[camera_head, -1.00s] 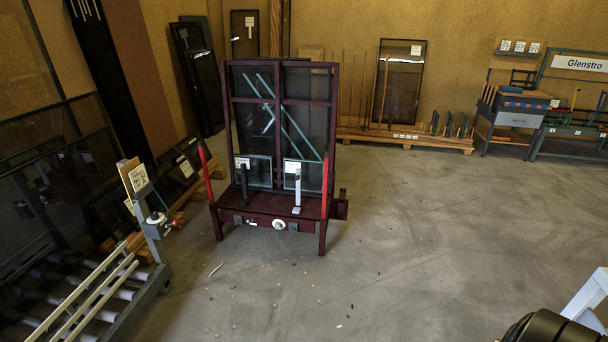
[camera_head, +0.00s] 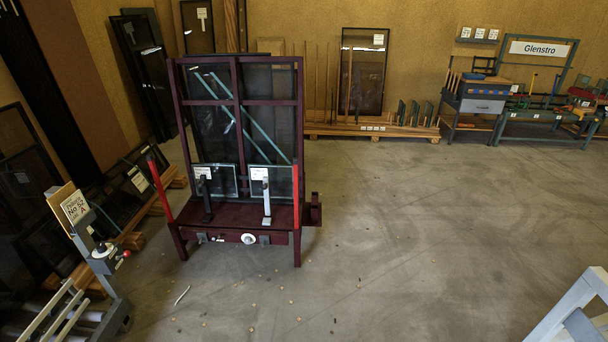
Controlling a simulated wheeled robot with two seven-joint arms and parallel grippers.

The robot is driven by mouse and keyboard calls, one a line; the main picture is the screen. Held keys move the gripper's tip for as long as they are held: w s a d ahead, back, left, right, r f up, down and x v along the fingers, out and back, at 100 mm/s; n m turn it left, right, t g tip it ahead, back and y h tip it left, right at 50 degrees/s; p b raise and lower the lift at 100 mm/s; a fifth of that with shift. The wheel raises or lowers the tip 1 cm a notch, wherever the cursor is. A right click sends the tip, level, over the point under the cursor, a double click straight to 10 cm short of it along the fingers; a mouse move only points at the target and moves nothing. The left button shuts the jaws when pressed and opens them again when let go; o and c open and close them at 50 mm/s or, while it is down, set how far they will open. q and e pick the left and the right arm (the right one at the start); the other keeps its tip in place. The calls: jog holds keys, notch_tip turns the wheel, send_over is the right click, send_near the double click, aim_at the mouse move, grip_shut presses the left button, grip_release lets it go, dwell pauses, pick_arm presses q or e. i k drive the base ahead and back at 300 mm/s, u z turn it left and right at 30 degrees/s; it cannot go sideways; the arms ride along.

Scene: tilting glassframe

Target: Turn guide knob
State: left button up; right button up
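A maroon tilting glass frame (camera_head: 240,103) stands upright on the floor, left of centre, with dark panes in it. A white round knob (camera_head: 249,238) sits on the front of its lower beam. A grey stand at the left, beside rollers, carries a white disc (camera_head: 103,250) and a small red ball knob (camera_head: 126,253). I cannot tell which of these knobs is the guide knob. Neither of my grippers is in view, and nothing touches the knobs.
A pale grey structure (camera_head: 572,305) cuts into the lower right corner. Glass panels lean along the left wall. A wooden rack (camera_head: 370,130) and a workbench (camera_head: 540,115) under a "Glenstro" sign (camera_head: 540,48) stand at the back. The floor (camera_head: 420,230) at centre right is clear.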

aim_at(101, 248)
jog(key=z, duration=0.1)
jog(key=i, duration=1.15)
jog(key=u, duration=1)
jog(key=i, duration=0.7)
jog(key=u, duration=0.95)
jog(key=i, duration=1.45)
jog(key=z, duration=0.1)
